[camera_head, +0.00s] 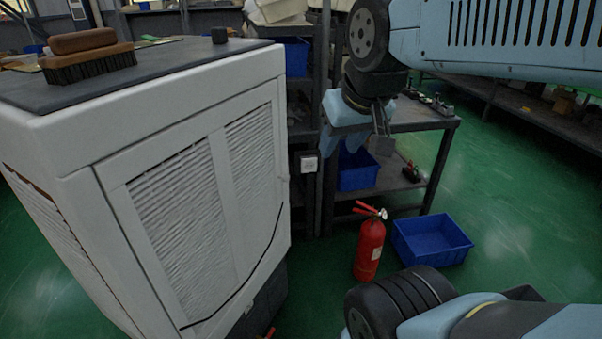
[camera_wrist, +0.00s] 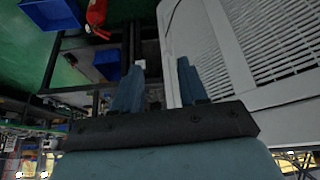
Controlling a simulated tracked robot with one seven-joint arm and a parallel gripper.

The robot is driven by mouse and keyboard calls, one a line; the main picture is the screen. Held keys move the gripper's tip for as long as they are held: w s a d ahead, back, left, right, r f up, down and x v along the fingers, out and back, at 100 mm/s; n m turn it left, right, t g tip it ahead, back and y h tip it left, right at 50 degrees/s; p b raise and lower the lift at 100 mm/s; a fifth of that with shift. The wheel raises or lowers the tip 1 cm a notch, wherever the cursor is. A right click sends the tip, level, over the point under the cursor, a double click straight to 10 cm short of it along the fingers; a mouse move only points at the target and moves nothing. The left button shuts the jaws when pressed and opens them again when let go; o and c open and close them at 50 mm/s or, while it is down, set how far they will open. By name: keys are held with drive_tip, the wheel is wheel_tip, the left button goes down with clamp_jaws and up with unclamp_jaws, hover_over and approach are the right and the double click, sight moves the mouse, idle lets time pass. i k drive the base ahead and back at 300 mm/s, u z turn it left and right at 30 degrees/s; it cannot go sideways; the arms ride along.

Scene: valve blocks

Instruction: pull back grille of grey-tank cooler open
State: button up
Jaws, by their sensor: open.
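The cooler (camera_head: 70,150) is a large white cabinet at the left of the head view, with a dark top and a dark grey lower part (camera_head: 262,305). Its framed, slatted grille (camera_head: 185,220) faces right and looks flush with the cabinet; a dark curved line runs along its lower edge. The grille also fills the right of the wrist view (camera_wrist: 270,45). My gripper (camera_head: 343,138) hangs right of the cooler, fingers down, apart from the grille. In the wrist view its two blue fingers (camera_wrist: 159,68) are spread with nothing between them.
A red extinguisher (camera_head: 369,245) and a blue bin (camera_head: 432,240) stand on the green floor. A shelf table (camera_head: 420,125) stands behind my gripper. Floor at the far right is clear.

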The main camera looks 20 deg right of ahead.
sight(198, 246)
drive_tip(key=z, duration=0.2)
drive_tip(key=k, duration=1.05)
drive_tip(key=u, duration=0.55)
drive_tip(key=i, duration=1)
drive_tip(key=z, duration=0.05)
